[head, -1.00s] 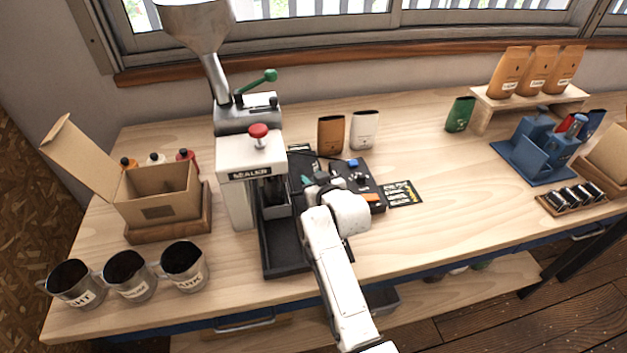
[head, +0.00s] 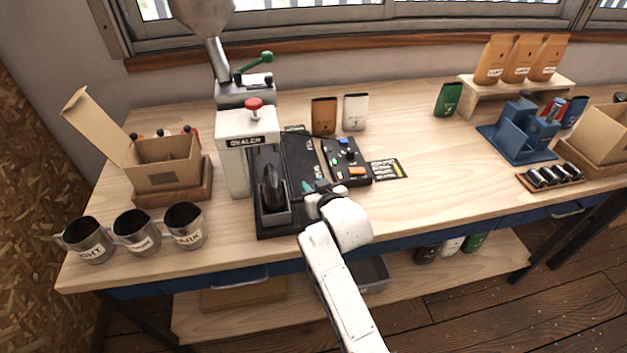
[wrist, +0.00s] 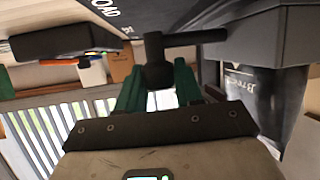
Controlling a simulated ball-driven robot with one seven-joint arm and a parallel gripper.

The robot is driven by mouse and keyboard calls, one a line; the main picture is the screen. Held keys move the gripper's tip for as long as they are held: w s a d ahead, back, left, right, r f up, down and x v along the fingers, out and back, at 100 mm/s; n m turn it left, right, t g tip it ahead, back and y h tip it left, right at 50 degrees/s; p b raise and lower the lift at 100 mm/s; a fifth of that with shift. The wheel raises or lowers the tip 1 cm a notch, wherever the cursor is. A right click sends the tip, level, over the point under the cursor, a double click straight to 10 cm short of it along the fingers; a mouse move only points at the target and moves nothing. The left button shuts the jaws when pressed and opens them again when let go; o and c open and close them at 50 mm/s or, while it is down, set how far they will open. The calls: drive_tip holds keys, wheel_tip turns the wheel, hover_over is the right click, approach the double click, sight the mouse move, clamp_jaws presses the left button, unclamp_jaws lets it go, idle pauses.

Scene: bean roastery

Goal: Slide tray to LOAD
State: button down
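The grey tray (head: 275,218) sits at the front end of the black sealer base (head: 290,234), in front of the white sealer (head: 248,127). A dark bag (head: 272,188) stands upright in it; both show at the right of the wrist view, the tray (wrist: 272,38) and the labelled bag (wrist: 255,85). A black handle (wrist: 155,50) reaches from the tray to between my green fingertips. My gripper (wrist: 158,88) looks shut on it. In the head view my gripper (head: 322,190) is just right of the tray. The word LOAD (wrist: 108,10) shows on the base beside the handle.
Metal cups (head: 137,232) and an open carton (head: 168,165) are on the left. Brown (head: 323,116) and white (head: 355,112) bags stand behind.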

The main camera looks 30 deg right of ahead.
drive_tip(key=shift+s+f, duration=0.1)
drive_tip(key=shift+s, duration=0.1)
drive_tip(key=c, duration=0.8)
unclamp_jaws()
drive_tip(key=shift+a, duration=0.1)
drive_tip(key=shift+s, duration=0.1)
drive_tip(key=b+v, duration=0.1)
drive_tip(key=v, duration=0.9)
drive_tip(key=shift+s+r, duration=0.25)
drive_tip(key=shift+s, duration=0.05)
drive_tip(key=s+d+f+g, duration=0.3)
drive_tip(key=s+f+g, duration=0.15)
drive_tip(key=s, duration=0.35)
drive_tip(key=s+d+f+g, duration=0.25)
drive_tip(key=s+f, duration=0.35)
drive_tip(key=s, duration=0.3)
drive_tip(key=s+a+f+g, duration=0.1)
drive_tip(key=s+g, duration=0.1)
drive_tip(key=s, duration=0.5)
drive_tip(key=s+a+f+g+y, duration=0.1)
drive_tip(key=s+a+f+g, duration=0.1)
drive_tip(key=s, duration=0.6)
drive_tip(key=shift+f+g, duration=0.25)
drive_tip(key=shift+g, duration=0.45)
